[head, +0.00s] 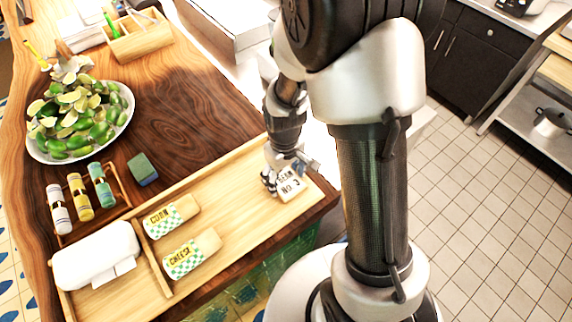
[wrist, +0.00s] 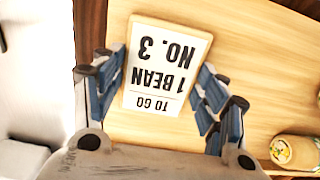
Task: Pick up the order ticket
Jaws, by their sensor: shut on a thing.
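The order ticket (head: 291,184) is a small cream block with a white face reading "TO GO 1 BEAN NO. 3". In the wrist view the ticket (wrist: 155,66) appears upside down between the fingers. My gripper (head: 280,178) is shut on it at the right end of the wooden tray. In the wrist view my gripper (wrist: 157,85) has blue-grey finger pads, one along each side of the ticket. I cannot tell whether the ticket touches the tray or hangs just above it.
The tray (head: 235,188) also holds wrapped rolls marked CORN (head: 160,220) and CHEESE (head: 184,262), left of my gripper. A white dispenser (head: 97,257), several bottles (head: 79,192), a green sponge (head: 142,169) and a heaped plate (head: 128,98) stand further left.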

